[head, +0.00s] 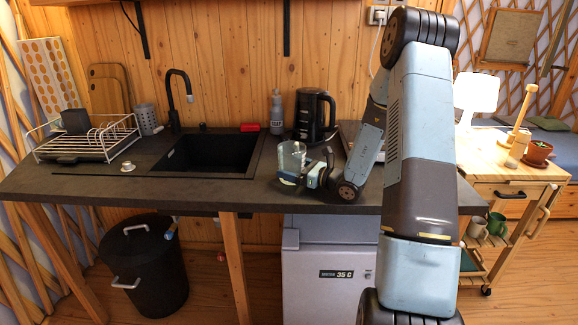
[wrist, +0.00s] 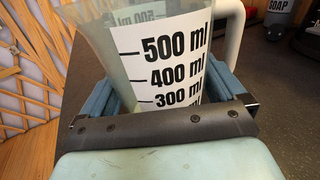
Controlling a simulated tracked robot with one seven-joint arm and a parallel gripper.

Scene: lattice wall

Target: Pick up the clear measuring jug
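The clear measuring jug (head: 291,156) stands on the dark counter, left of the black kettle. Its lower part is hidden behind my gripper (head: 302,180) in the head view. In the wrist view the jug (wrist: 165,50) is close up, with black 500, 400 and 300 ml marks on a white panel and a pale handle at the right. The two blue fingers of my gripper (wrist: 165,90) lie on either side of the jug body. No clear gap shows between fingers and jug, but I cannot tell whether they press on it.
The black kettle (head: 314,115) and a grey soap bottle (head: 276,112) stand behind the jug. The black sink (head: 207,153) is to its left, with a red item (head: 250,127) at the sink's back edge. A dish rack (head: 88,140) stands at the far left.

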